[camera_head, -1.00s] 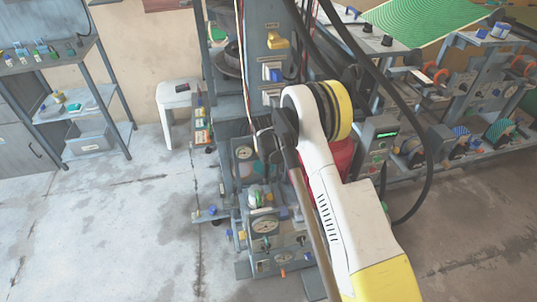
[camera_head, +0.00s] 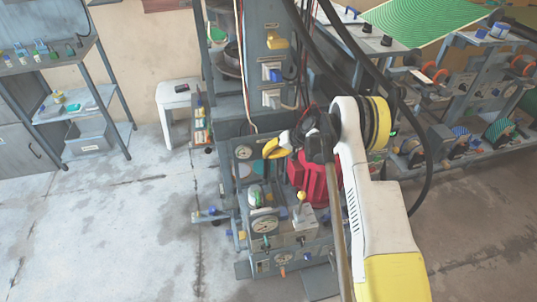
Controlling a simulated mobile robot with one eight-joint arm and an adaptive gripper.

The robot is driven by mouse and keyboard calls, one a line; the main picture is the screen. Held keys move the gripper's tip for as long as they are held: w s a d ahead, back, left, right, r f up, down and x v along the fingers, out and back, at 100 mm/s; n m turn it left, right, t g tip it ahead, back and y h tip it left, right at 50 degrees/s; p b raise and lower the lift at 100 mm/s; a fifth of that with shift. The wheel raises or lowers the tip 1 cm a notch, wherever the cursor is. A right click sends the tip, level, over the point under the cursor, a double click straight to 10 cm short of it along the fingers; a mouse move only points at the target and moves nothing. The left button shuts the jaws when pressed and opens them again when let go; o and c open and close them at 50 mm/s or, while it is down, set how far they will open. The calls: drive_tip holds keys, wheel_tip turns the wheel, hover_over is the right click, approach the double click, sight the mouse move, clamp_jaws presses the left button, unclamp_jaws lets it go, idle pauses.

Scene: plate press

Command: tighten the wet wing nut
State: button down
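I cannot surely pick out the wet wing nut. A yellow, wing-shaped fitting (camera_head: 277,41) sits high on the front of the press column, well above my gripper. The finger gap is too small and dark to read. My wrist hides part of the press behind it.
Black hoses (camera_head: 424,150) loop at the right. A white stool (camera_head: 178,98) and open floor lie at the left.

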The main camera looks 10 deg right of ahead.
drive_tip(key=shift+w+d+y, duration=0.1)
drive_tip(key=shift+w+y, duration=0.05)
drive_tip(key=shift+y, duration=0.45)
drive_tip(key=c, duration=1.5)
unclamp_jaws()
drive_tip(key=v, duration=1.2)
drive_tip(key=shift+f, duration=0.15)
